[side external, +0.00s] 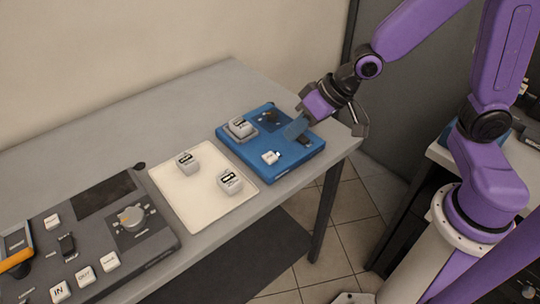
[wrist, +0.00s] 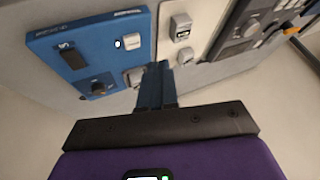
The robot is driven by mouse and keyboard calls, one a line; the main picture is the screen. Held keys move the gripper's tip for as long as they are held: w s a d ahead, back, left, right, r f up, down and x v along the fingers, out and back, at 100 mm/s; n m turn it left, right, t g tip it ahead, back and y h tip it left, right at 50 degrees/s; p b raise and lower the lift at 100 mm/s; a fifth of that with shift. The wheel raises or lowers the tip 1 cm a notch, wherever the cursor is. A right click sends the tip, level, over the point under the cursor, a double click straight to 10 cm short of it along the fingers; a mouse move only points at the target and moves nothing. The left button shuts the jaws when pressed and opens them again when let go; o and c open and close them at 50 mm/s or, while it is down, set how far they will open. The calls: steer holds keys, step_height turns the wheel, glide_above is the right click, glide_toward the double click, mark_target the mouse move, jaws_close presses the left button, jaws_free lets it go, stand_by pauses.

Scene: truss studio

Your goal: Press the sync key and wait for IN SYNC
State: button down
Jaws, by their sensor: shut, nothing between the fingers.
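In the wrist view the closed fingers (wrist: 157,84) show beside the blue unit (wrist: 50,42). I cannot tell whether they touch it. The blue unit carries a white key (side external: 270,157), also in the wrist view (wrist: 131,41), with a small light beside it. It also has a black knob (wrist: 97,87) and a dark rectangular part (wrist: 73,57). I cannot read a sync label or an IN SYNC message.
A white-grey block (side external: 240,127) sits on the blue unit's back left. A grey console (side external: 150,262) with IN and OUT keys and a knob (side external: 131,217) fills the table's left front. The back table is clear.

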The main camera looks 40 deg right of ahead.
mark_target(274, 156)
steer(key=w+m+t, duration=0.2)
steer(key=w+m, duration=0.1)
steer(key=w, duration=0.4)
steer(key=shift+w+f+m+y, duration=0.15)
steer(key=shift+f+m+y, duration=0.15)
steer(key=shift+m+y, duration=0.1)
steer(key=shift+f, duration=0.1)
steer(key=shift+f, duration=4.35)
steer(key=shift+f, duration=0.15)
steer(key=shift+f, duration=0.25)
steer(key=shift+f, duration=0.45)
steer(key=shift+r, duration=0.9)
